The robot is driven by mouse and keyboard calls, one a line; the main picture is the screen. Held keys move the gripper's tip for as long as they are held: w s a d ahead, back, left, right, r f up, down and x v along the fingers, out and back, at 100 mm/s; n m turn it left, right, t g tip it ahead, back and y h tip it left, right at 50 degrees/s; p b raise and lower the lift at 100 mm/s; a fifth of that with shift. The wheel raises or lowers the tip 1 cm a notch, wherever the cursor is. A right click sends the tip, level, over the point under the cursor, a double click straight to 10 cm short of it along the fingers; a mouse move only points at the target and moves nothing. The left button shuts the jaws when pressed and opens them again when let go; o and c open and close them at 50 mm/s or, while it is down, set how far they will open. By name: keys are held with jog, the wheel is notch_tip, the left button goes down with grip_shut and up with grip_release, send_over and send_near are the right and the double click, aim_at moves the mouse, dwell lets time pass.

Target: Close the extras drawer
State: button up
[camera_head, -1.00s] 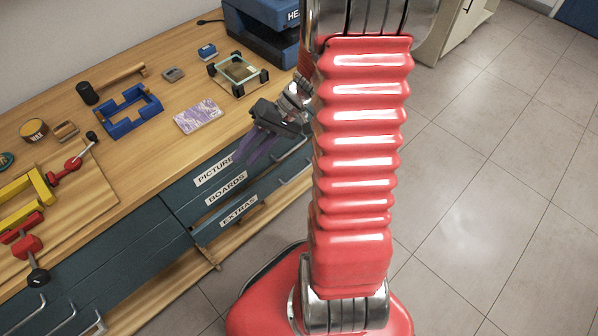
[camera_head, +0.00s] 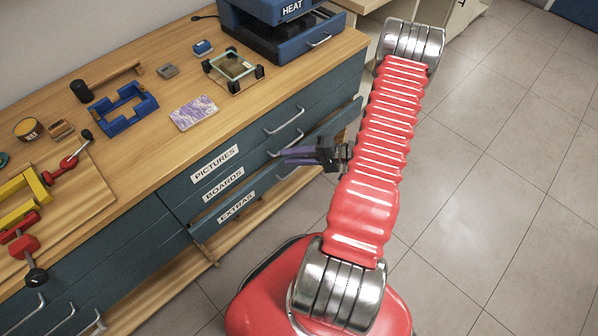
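The extras drawer (camera_head: 222,217) is the lowest of three labelled drawers in the blue-grey cabinet. Its front stands out a little from the cabinet, past the fronts above it, so it is partly open. Its handle (camera_head: 287,174) is partly hidden by my gripper. My gripper (camera_head: 286,156), with purple fingers, points left in front of the drawers, near the handles of the boards and extras drawers. I see nothing held. I cannot tell whether the fingers touch the drawer or how far apart they are.
The pictures drawer (camera_head: 216,163) and boards drawer (camera_head: 224,185) above look shut. The wooden worktop (camera_head: 240,112) holds a blue heat press (camera_head: 275,22), a purple patterned card (camera_head: 194,113), a blue frame (camera_head: 124,108) and clamps. The tiled floor (camera_head: 480,200) at right is clear.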

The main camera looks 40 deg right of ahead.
jog(key=s+d+f+m+t+h, duration=0.2)
jog(key=s+d+f+m+h, duration=0.1)
jog(key=f, duration=0.6)
jog(key=s+d+f+m+t+h, duration=0.2)
jog(key=s+d+f+m+h, duration=0.1)
jog(key=f, duration=0.6)
jog(key=s+d+h, duration=0.1)
jog(key=s+h, duration=0.1)
jog(key=s, duration=0.1)
jog(key=shift+s+m+h, duration=0.25)
jog(key=shift+m+h, duration=0.05)
jog(key=shift+m, duration=0.1)
jog(key=shift+w, duration=0.15)
jog(key=x, duration=1.3)
jog(key=shift+w, duration=0.25)
jog(key=shift+c, duration=0.2)
grip_shut()
